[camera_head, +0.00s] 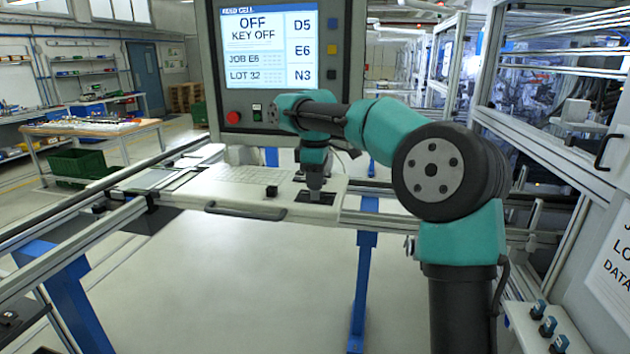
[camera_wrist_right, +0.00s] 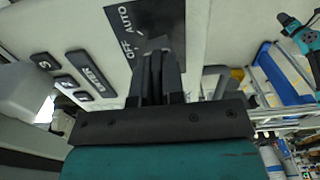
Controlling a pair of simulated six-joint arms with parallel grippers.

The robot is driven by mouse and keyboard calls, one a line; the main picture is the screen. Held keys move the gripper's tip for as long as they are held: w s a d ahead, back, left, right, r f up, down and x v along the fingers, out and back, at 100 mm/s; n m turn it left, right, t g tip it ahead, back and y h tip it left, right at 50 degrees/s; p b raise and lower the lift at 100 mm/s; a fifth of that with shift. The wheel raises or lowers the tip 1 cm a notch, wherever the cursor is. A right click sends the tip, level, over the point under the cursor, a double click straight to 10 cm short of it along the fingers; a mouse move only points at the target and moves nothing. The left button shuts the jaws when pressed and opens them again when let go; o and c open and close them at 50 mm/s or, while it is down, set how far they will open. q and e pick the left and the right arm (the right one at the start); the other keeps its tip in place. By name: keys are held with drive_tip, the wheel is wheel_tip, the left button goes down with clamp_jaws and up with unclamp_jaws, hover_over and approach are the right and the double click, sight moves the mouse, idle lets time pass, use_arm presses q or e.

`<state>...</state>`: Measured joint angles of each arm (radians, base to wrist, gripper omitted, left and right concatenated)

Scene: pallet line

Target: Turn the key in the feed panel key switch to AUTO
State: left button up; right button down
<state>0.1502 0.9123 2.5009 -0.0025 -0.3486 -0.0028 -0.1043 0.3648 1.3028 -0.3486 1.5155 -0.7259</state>
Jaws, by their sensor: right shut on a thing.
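The feed panel (camera_head: 208,70) stands upright, and its screen (camera_head: 262,40) reads OFF and KEY OFF. The key switch plate (camera_head: 301,197) is a dark plate on the light console shelf; its OFF and AUTO lettering shows in the right wrist view (camera_wrist_right: 128,30). My right gripper (camera_head: 315,192) points down onto this plate. In the right wrist view its fingers (camera_wrist_right: 158,62) are close together over the plate, shut on the key. The key is mostly hidden by the fingers, so its angle cannot be read. My left gripper is not seen.
A red button (camera_head: 233,117) sits on the panel's lower left. A keyboard (camera_head: 245,174) and a small black block (camera_head: 272,191) are on the shelf, left of my gripper. A handle (camera_head: 245,211) runs along its front edge.

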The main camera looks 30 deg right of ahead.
drive_tip(key=shift+m, duration=0.7)
drive_tip(key=m, duration=0.7)
drive_tip(key=c, duration=1.7)
unclamp_jaws()
drive_tip(key=shift+m, duration=0.5)
drive_tip(key=o, duration=0.6)
drive_tip(key=shift+o, duration=0.2)
drive_tip(key=o, duration=0.4)
